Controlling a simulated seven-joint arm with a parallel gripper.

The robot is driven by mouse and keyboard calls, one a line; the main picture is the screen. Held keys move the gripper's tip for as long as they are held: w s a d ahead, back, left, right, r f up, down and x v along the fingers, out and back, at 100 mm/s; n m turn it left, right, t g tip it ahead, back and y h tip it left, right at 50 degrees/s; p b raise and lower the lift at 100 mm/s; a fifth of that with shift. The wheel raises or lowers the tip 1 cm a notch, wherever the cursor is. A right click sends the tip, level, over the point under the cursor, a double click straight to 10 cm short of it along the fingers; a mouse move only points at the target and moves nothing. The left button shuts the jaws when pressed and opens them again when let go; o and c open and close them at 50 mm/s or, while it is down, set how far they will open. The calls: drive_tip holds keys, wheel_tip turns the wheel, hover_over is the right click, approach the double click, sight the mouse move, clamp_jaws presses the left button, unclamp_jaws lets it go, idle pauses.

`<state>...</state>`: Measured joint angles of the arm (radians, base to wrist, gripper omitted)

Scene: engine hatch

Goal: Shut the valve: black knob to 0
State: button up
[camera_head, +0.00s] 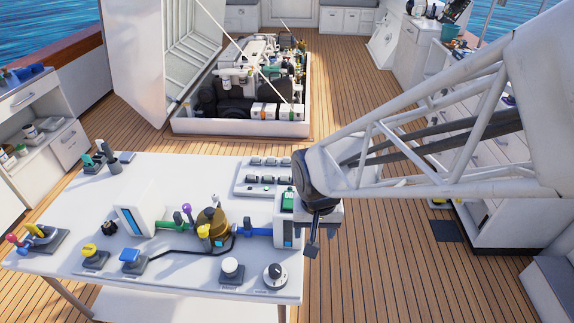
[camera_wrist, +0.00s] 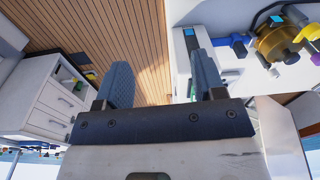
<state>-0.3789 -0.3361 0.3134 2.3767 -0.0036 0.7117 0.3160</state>
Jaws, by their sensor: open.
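A round black knob (camera_head: 275,275) with a light mark on its face sits on a base at the front right corner of the white table (camera_head: 190,285). Its exact setting is too small to read. A smaller dark knob (camera_head: 109,228) stands at the table's left. My gripper (camera_head: 312,245) hangs pointing down at the table's right edge, behind and right of the round black knob, touching nothing visible. In the wrist view its two fingers (camera_wrist: 162,78) are apart with nothing between them. Neither black knob can be made out in the wrist view.
A brass valve body (camera_head: 211,222) with blue and green pipes stands mid-table; the brass part also shows in the wrist view (camera_wrist: 278,42). A white-capped button (camera_head: 230,267) is left of the round knob. A switch panel (camera_head: 264,177) lies behind. Open deck is right of the table.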

hover_over(275, 268)
drive_tip(key=shift+g, duration=0.4)
wheel_tip(275, 268, down, 9)
drive_tip(key=shift+s+f, duration=0.1)
drive_tip(key=shift+f, duration=0.05)
drive_tip(key=shift+f, duration=3.85)
drive_tip(key=c, duration=0.9)
